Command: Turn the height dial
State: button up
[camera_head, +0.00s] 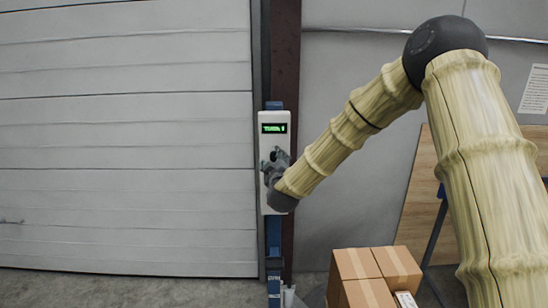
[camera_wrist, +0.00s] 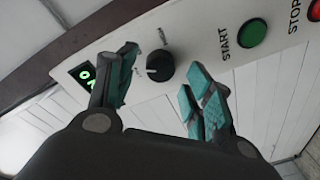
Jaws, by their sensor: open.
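The control panel (camera_head: 273,140) is a white upright box on a blue post, with a small green-lit display (camera_head: 274,128) near its top. In the wrist view the black dial (camera_wrist: 160,67) sits on the white panel (camera_wrist: 196,40), between the lit display (camera_wrist: 86,76) and the green START button (camera_wrist: 251,33). My gripper (camera_wrist: 163,90) is open, with one teal-padded finger on each side of the dial in the picture. I cannot tell whether either finger touches it. In the head view my gripper (camera_head: 272,165) is at the panel's middle and hides part of its face.
A red STOP button (camera_wrist: 313,10) is at the panel's far end in the wrist view. A large grey shutter door (camera_head: 125,140) fills the left. Cardboard boxes (camera_head: 355,262) stand below my arm. A wooden board (camera_head: 420,200) leans at the right.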

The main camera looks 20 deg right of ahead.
jog(key=shift+w+d, duration=0.15)
jog(key=shift+w, duration=0.45)
jog(key=shift+c, duration=0.4)
jog(key=c, duration=0.9)
jog(key=shift+c, duration=0.2)
